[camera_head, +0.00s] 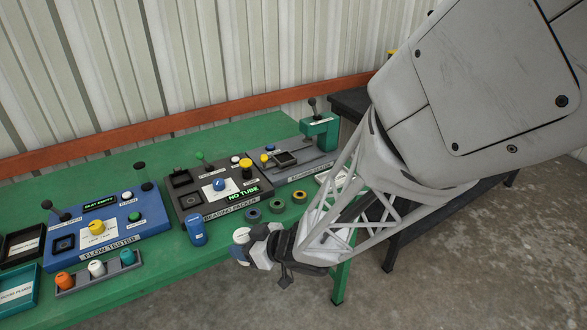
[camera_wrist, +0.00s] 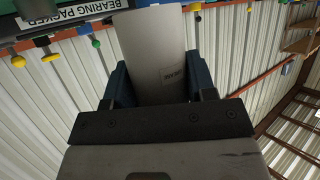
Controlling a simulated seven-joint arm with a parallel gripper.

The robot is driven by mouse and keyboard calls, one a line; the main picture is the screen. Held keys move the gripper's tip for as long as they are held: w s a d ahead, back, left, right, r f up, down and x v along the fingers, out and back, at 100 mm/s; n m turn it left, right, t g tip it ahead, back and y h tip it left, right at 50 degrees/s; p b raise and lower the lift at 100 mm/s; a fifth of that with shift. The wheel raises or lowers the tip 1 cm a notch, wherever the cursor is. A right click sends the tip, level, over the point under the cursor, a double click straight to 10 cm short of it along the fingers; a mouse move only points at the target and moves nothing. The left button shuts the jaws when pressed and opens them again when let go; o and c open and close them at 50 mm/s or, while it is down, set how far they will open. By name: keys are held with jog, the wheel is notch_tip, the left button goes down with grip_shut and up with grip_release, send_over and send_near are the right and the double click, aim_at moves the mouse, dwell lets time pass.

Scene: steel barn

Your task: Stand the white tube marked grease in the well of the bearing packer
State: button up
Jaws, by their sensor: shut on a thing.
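My gripper (camera_head: 249,246) is shut on the white tube (camera_head: 241,235), in front of the green bench and right of the blue tube. In the wrist view the white tube (camera_wrist: 155,45) lies between the two dark blue fingers of the gripper (camera_wrist: 156,80), with small, unreadable print on its side. The bearing packer (camera_head: 228,206) is the dark unit in the middle of the bench, and its green display reads NO TUBE. The white tube is apart from the packer.
A blue tube (camera_head: 195,230) stands before the packer's left front. A grey unit with a green press (camera_head: 318,130) stands right.

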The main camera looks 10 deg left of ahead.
jog(key=w+d+f+m+t+h, duration=0.2)
jog(key=w+d+f+m+t, duration=0.15)
jog(key=w+d, duration=0.4)
jog(key=w+d+f+m+t+h, duration=0.25)
jog(key=w+d+f, duration=0.2)
jog(key=w, duration=0.55)
jog(key=w+d+f+m+t+h, duration=0.1)
jog(key=w+d+f+m+t, duration=0.2)
jog(key=w+d+f, duration=0.4)
jog(key=w+d+f+m+t+h, duration=0.1)
jog(key=w+d+f+m+h, duration=0.2)
jog(key=w+d+f, duration=0.3)
jog(key=w+d+f+m+t+h, duration=0.1)
jog(key=w+d+f+m+h, duration=0.2)
jog(key=d+f, duration=1.3)
jog(key=w+f+h, duration=0.1)
jog(key=w+f, duration=0.1)
jog(key=w, duration=0.1)
jog(key=shift+d+m+h, duration=0.35)
jog(key=shift+d+m, duration=0.05)
jog(key=shift+w+r, duration=0.1)
